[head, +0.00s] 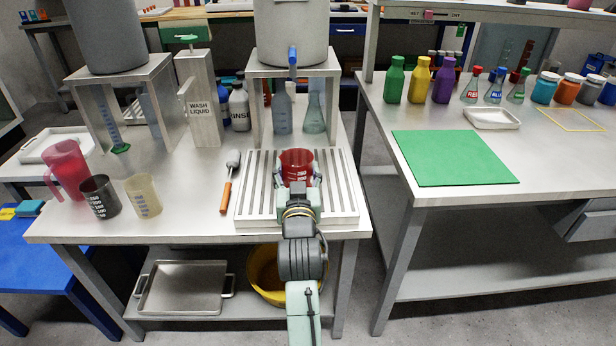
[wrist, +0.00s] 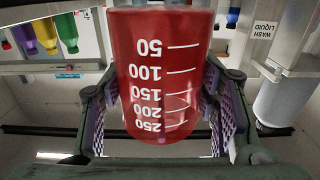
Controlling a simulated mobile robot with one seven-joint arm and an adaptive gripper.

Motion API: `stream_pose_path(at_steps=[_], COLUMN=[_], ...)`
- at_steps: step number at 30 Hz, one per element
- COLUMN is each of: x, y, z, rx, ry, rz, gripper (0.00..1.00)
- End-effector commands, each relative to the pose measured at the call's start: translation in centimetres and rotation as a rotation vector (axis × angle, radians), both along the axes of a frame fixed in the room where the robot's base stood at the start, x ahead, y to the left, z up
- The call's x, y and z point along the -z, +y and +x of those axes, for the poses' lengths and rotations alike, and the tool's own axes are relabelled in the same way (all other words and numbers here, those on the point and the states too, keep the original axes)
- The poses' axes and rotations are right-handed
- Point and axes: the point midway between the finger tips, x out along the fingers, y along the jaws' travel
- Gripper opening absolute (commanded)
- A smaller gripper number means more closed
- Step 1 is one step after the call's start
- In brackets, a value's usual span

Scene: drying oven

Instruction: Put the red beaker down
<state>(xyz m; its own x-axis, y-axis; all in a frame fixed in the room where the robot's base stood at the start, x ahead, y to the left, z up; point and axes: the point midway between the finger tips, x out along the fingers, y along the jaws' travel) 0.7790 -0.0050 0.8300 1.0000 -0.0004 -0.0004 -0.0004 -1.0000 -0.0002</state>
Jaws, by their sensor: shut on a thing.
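The red beaker (head: 296,165) has white volume marks and is over the slatted metal rack (head: 248,205) on the left table. In the wrist view, the red beaker (wrist: 165,75) fills the middle, its markings upside down in the picture. My gripper (head: 297,185) has a finger on each side of the beaker and is shut on it. Both padded fingers of my gripper (wrist: 165,110) show in the wrist view. I cannot tell whether the beaker's base touches the slats.
A red jug (head: 66,168), a black beaker (head: 100,197) and a clear yellowish beaker (head: 143,196) stand further left. A metal stand (head: 252,110) with glassware under it is behind the rack. A green mat (head: 455,158) lies on the right table.

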Motion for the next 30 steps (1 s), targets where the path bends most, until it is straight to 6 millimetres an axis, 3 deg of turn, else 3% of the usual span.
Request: stream_pose_path(at_steps=[4, 9, 18, 30], x=[0.1, 0.5, 3.9, 4.5], y=[-1.8, -2.6, -2.6, -2.5], z=[2.8, 4.1, 4.1, 4.1], rx=[0.001, 0.0, 0.0, -0.001], ry=[0.001, 0.0, 0.002, 0.0], rz=[-0.001, 0.0, 0.001, 0.0], gripper=[0.33, 0.33, 0.33, 0.33])
